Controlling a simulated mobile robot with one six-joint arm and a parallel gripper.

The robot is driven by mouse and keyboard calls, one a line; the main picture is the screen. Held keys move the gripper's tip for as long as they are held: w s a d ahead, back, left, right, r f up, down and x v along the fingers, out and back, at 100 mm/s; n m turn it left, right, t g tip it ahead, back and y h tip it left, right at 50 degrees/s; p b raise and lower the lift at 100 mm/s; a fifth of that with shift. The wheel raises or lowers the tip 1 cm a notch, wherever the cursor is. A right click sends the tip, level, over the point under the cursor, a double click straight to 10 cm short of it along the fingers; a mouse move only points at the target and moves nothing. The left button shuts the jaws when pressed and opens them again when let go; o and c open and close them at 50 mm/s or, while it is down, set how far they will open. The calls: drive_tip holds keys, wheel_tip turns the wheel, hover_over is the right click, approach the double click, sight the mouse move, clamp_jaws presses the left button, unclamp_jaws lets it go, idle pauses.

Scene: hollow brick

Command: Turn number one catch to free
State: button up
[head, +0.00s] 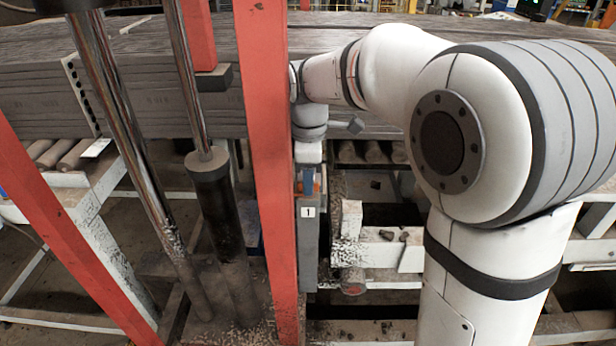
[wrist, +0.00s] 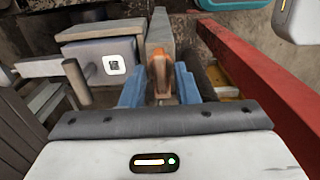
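The number one catch is an orange lever (wrist: 160,72), seen in the wrist view standing against a grey upright plate (wrist: 159,28). In the head view a small part of its orange (head: 317,186) shows above the white label "1" (head: 308,212) on a grey post. My gripper (wrist: 160,84) has blue fingers on either side of the lever, with narrow gaps that look open. Contact with the lever is not clear. In the head view my gripper (head: 308,180) points down, partly hidden behind the red post.
A red post (head: 265,150) stands close to the left of my gripper in the head view. A red beam (wrist: 265,85) runs along the right in the wrist view. A grey block with a printed tag (wrist: 100,62) and a rod (wrist: 77,82) stand to the left.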

drive_tip(key=shift+o, duration=0.3)
wheel_tip(320, 180, up, 8)
drive_tip(key=shift+f, duration=0.1)
idle(0.3)
drive_tip(key=shift+s, duration=0.1)
